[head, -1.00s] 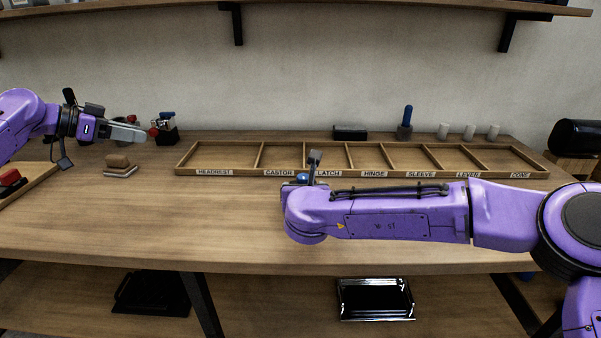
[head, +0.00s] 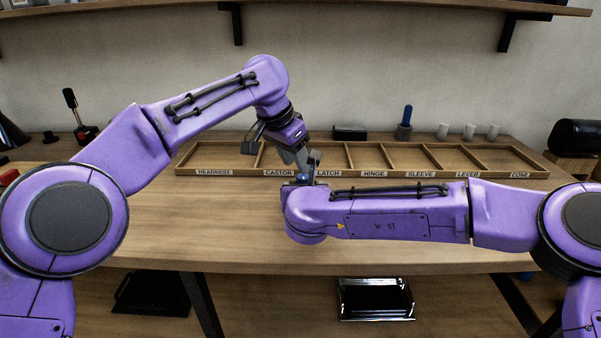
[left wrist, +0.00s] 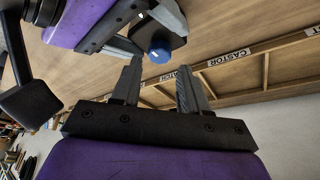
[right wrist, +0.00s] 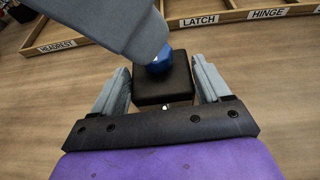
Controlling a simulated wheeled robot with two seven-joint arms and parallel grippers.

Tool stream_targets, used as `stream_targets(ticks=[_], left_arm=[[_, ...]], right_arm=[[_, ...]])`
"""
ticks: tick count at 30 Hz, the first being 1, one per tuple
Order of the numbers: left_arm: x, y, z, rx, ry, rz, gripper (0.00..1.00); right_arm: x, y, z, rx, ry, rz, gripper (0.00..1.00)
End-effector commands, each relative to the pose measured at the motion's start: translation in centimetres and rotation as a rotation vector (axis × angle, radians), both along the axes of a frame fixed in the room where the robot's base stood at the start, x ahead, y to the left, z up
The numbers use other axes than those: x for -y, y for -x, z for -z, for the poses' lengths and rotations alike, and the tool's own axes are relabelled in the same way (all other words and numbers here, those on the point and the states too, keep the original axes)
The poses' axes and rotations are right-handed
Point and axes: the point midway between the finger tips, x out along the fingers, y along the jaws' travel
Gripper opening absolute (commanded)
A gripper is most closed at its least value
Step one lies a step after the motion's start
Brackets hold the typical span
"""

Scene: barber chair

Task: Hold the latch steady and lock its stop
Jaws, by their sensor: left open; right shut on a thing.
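The latch is a dark square block (right wrist: 160,85) with a blue round knob (right wrist: 160,64) on top, its stop by the look of it. My right gripper (right wrist: 163,88) is shut on the block, one finger at each side. In the head view my right arm hides most of the block; the blue knob (head: 302,178) shows just past it. My left gripper (head: 303,163) is open above the knob, pointing down at it. In the left wrist view the knob (left wrist: 159,52) is beyond the open fingers (left wrist: 158,88). A left finger covers part of the knob in the right wrist view.
A wooden sorting tray (head: 215,172) with labelled compartments runs along the back of the bench, just behind both grippers. A dark stand with a blue handle (head: 406,118) and several white cylinders (head: 469,132) stand behind it. The bench front is clear.

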Motion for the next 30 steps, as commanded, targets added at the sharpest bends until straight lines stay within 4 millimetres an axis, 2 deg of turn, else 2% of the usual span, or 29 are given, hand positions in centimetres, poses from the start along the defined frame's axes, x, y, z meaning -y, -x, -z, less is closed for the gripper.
stream_targets(ticks=[3,7,17,21,26,30], left_arm=[[0.7,-0.6,2.3,-0.003,0.0,0.001,0.44],[1.1,-1.1,3.8,0.0,0.001,0.0,0.44],[1.3,-1.3,4.4,0.001,0.002,0.0,0.44],[1.3,-1.3,4.4,0.001,0.002,0.0,0.03],[1.3,-1.4,4.4,0.001,0.002,0.019,0.02],[1.2,-1.5,4.5,-0.001,0.003,0.176,0.02]], right_arm=[[0.0,0.0,-0.1,0.002,0.0,0.0,0.19],[0.0,0.0,-0.1,0.002,0.0,0.0,0.19],[0.0,0.0,-0.1,0.002,0.0,0.0,0.19],[0.0,0.0,-0.1,0.002,0.0,0.0,0.19],[0.0,0.0,-0.1,0.002,0.0,0.0,0.19],[0.0,0.0,-0.1,0.002,0.0,0.0,0.19]])
